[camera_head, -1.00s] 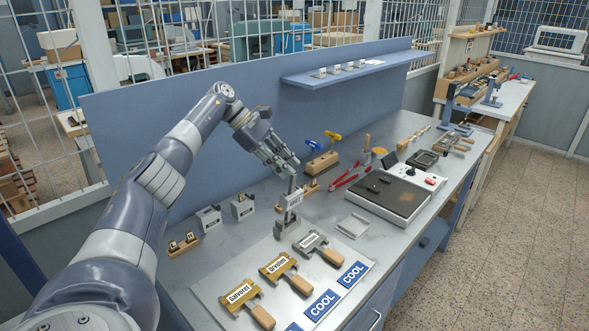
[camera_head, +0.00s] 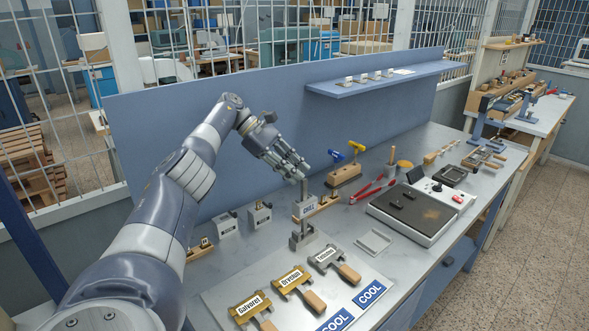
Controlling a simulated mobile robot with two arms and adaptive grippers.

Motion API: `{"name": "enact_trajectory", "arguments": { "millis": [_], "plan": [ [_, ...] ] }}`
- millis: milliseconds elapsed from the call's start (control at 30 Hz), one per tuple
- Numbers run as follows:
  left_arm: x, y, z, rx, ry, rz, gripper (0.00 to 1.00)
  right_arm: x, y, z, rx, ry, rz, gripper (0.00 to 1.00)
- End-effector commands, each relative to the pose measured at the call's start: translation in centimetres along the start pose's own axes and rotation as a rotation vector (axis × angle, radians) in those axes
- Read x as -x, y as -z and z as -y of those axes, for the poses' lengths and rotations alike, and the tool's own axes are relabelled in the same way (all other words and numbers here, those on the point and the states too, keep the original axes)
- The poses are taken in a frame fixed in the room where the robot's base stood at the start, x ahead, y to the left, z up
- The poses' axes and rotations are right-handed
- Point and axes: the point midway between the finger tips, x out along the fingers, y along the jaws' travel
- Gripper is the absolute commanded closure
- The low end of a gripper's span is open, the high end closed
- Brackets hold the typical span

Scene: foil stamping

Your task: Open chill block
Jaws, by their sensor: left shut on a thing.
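The chill block (camera_head: 307,211) is a small grey metal block marked CHILL, with an upright post on top. Its labelled upper part stands above a grey lower part (camera_head: 302,240), with a narrow piece between them; I cannot tell whether the two parts are fully separated. My left gripper (camera_head: 302,177) comes from the upper left, tilted down, and is shut on the top of the post. The fingers partly hide the grip. My right gripper is not in view.
Tools labelled Galvoret (camera_head: 250,307), Drystan (camera_head: 293,280) and another wooden-handled one (camera_head: 325,258) lie in front. Two grey blocks (camera_head: 227,225) (camera_head: 260,214) stand left. A small tray (camera_head: 374,242) and hot plate (camera_head: 412,212) lie right.

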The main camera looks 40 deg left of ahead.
Motion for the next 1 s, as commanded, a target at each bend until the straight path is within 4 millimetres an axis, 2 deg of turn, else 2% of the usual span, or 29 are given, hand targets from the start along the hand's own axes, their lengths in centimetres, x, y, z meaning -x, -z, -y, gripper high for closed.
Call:
{"name": "enact_trajectory", "arguments": {
  "millis": [33, 167, 200, 300, 867, 1000],
  "plan": [
    [-1.24, 1.99, 1.04, 0.029, 0.037, -0.04, 1.0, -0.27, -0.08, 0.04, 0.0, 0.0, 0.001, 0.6],
    [-1.27, 1.97, 1.05, 0.029, 0.038, -0.04, 1.0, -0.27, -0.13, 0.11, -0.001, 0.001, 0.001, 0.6],
    [-1.29, 1.96, 1.05, 0.029, 0.039, -0.04, 0.75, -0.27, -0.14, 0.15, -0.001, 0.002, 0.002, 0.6],
    [-1.3, 1.98, 1.04, 0.03, 0.038, -0.04, 0.57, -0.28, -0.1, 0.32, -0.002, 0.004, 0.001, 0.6],
    [-0.86, 1.5, 0.72, 0.023, 0.027, -0.035, 0.57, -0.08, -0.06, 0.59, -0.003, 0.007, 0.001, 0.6],
    [-0.69, 1.28, 0.66, 0.022, 0.026, -0.034, 0.57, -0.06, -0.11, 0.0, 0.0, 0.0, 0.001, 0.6]
  ]
}}
